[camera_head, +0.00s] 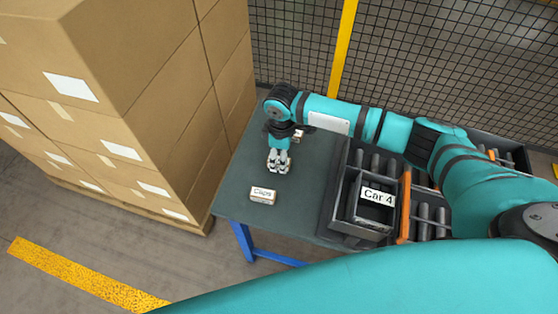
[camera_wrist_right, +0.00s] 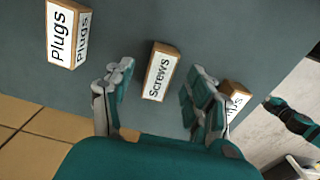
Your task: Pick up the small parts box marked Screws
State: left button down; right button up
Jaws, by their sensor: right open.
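The Screws box (camera_wrist_right: 160,72) is small, brown and white, and sits on the dark table top. In the right wrist view it lies between and beyond the two fingers of my right gripper (camera_wrist_right: 160,82), which is open and empty. In the head view my right gripper (camera_head: 279,165) points down over the table, and I cannot make out the Screws box there; the gripper seems to hide it. I cannot tell the exact height of the fingers above it.
A Plugs box (camera_wrist_right: 60,38) stands left of the Screws box in the wrist view. The Caps box (camera_head: 262,197) is near the table's front edge. A partly hidden box (camera_head: 299,134) stands behind my gripper. A bin marked Car 4 (camera_head: 352,226) is at right, stacked cartons (camera_head: 130,100) at left.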

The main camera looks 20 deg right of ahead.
notch_tip(320, 180, down, 2)
jog(key=shift+f, duration=0.1)
pick_arm(q)
jog(key=shift+s, duration=0.6)
pick_arm(e)
jog(key=shift+f, duration=0.1)
grip_shut()
